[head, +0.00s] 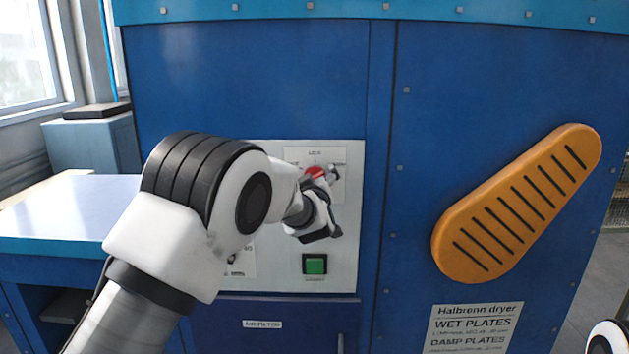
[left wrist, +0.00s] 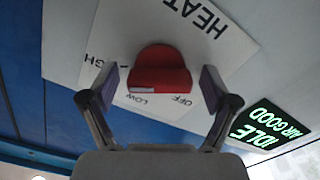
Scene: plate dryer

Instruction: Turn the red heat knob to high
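The red heat knob (head: 314,172) sits on a light grey control panel on the blue dryer front, partly hidden by my left gripper (head: 332,205). In the left wrist view the knob (left wrist: 160,70) is a red rounded piece on a white label plate reading HEAT, LOW, OFF and a partly hidden word ending in GH. My left gripper (left wrist: 160,88) is open, with one finger on each side of the knob and a visible gap to each. The knob's pointing direction is hard to tell. My right gripper is out of view.
A green button (head: 315,264) is below the knob. A large orange slotted handle or guard (head: 516,203) sticks out at right. A blue-edged table (head: 60,215) stands at left.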

